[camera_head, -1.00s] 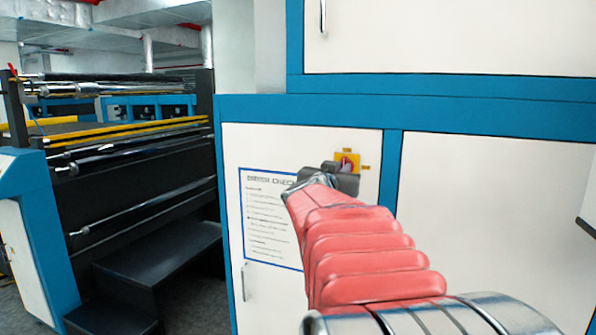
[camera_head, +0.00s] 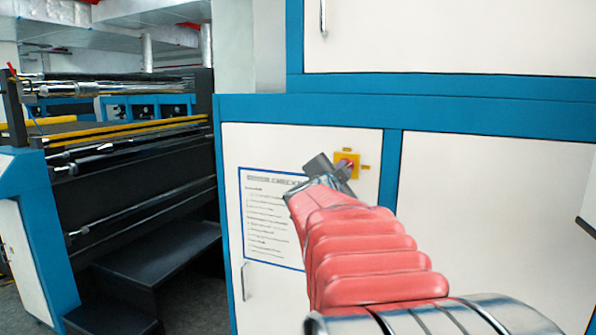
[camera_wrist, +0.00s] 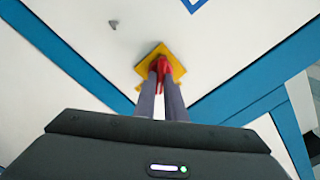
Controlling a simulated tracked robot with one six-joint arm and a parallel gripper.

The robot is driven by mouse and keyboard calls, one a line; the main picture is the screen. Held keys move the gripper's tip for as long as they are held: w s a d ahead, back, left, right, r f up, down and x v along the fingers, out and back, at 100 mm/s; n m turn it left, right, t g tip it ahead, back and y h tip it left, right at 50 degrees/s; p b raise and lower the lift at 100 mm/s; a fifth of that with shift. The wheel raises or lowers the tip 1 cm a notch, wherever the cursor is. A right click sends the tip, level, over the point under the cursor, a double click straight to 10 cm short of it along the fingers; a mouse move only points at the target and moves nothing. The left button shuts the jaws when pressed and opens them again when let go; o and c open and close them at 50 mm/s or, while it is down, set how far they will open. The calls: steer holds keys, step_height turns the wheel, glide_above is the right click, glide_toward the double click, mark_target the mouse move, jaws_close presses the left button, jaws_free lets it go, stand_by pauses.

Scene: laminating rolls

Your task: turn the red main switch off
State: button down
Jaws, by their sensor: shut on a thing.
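The red main switch (camera_head: 345,160) sits on a yellow square plate (camera_head: 355,158) on the white cabinet door. In the wrist view the red handle (camera_wrist: 163,68) shows between my fingers, with the yellow plate (camera_wrist: 176,66) behind it. My gripper (camera_head: 343,170) is at the switch, and its two grey fingers (camera_wrist: 163,85) are shut on the red handle. In the head view my gripper is tilted and covers part of the switch. The handle's exact angle against the plate's markings is hard to tell.
A printed check sheet with a blue border (camera_head: 268,225) is on the door left of the switch. A door handle (camera_head: 244,282) is low on the left. Black steps (camera_head: 150,265) and a roller machine (camera_head: 120,165) stand further left.

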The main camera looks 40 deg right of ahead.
steer(key=shift+s+d+f+m, duration=0.1)
steer(key=shift+m, duration=1.25)
steer(key=shift+s+d+f+m, duration=0.1)
steer(key=shift+m, duration=1.3)
steer(key=shift+s+f+m, duration=0.1)
steer(key=shift+m, duration=1.25)
steer(key=shift+f, duration=0.1)
steer(key=c, duration=1.8)
jaws_free()
steer(key=shift+w, duration=0.1)
steer(key=shift+a, duration=0.15)
steer(key=v, duration=1.3)
steer(key=shift+s+a, duration=0.2)
steer(key=shift+a, duration=0.05)
